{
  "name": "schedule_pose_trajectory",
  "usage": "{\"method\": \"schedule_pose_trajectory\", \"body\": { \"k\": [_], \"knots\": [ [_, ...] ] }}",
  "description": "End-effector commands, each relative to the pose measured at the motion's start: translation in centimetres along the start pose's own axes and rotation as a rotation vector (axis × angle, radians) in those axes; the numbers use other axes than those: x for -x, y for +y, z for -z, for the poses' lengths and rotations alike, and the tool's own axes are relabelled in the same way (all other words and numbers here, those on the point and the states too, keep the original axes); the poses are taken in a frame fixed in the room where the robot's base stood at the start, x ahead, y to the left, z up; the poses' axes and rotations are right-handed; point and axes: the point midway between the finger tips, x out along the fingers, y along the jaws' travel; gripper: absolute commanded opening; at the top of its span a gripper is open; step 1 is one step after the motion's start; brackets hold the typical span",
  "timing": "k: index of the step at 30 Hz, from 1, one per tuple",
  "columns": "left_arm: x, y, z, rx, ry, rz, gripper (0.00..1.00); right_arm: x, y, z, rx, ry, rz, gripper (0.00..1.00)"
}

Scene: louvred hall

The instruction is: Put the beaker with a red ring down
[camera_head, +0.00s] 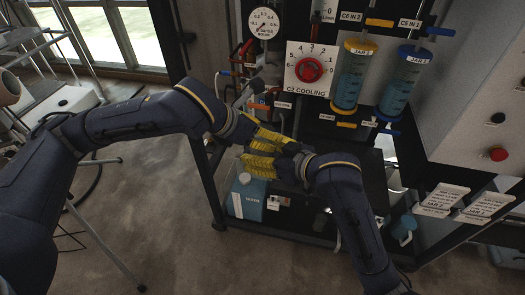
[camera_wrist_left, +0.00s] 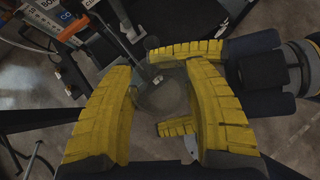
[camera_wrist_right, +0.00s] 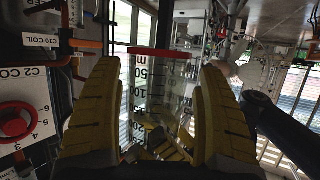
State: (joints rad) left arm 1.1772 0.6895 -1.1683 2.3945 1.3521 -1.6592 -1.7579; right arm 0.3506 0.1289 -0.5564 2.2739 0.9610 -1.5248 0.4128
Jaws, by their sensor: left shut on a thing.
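The left fingers also show low in the right wrist view. My right gripper (camera_head: 256,150) reaches in from the right; its fingers are open around the beaker, one on each side, in its own wrist view (camera_wrist_right: 158,78). In the head view, the grippers hide the beaker.
A dark cart holds the C2 cooling panel with a red knob (camera_head: 310,69) and a gauge (camera_head: 264,23) close behind the grippers. Yellow-capped (camera_head: 352,75) and blue-capped (camera_head: 402,80) jars hang right.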

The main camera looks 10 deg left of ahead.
Motion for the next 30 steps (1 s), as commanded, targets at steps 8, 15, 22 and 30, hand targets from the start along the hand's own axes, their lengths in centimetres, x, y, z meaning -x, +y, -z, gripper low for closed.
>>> {"method": "schedule_pose_trajectory", "body": {
  "k": [8,15,22,30],
  "knots": [
    [0.0,0.01,-0.02,0.0,-0.001,0.0,0.23,0.01,-0.04,0.01,0.0,0.0,0.001,0.41],
    [0.0,0.0,-0.06,0.0,-0.001,0.0,0.64,0.01,-0.14,0.04,0.0,0.001,0.003,0.19],
    [0.0,0.0,-0.02,0.0,-0.001,0.0,0.79,0.01,-0.05,0.02,0.0,0.001,0.001,0.19],
    [0.26,0.02,-0.29,0.0,-0.001,-0.001,0.79,0.02,-0.01,0.01,0.0,0.0,0.0,0.19]
  ]
}}
